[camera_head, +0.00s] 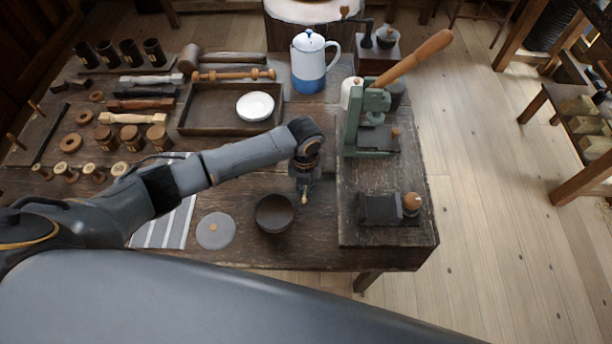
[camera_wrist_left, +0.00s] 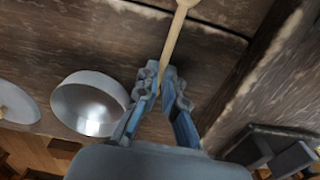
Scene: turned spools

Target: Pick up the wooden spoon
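My left gripper (camera_head: 304,190) is low over the front middle of the wooden bench (camera_head: 325,247), just right of a dark bowl (camera_head: 275,214). In the left wrist view, the pale handle of the wooden spoon (camera_wrist_left: 175,38) runs from the top edge down between the fingertips of my left gripper (camera_wrist_left: 162,75). The fingers converge closely on the handle and look shut on it. In the head view only a small pale end of the spoon (camera_head: 304,200) shows below the fingers; the gripper hides the rest. My right gripper is not in view.
A round grey disc (camera_head: 215,231) lies left of the bowl. A green lever press (camera_head: 370,125) and a small dark block with a wooden knob (camera_head: 388,208) stand at right. A blue-and-white pot (camera_head: 308,66) and a tray (camera_head: 205,111) with a white dish (camera_head: 255,106) are behind.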

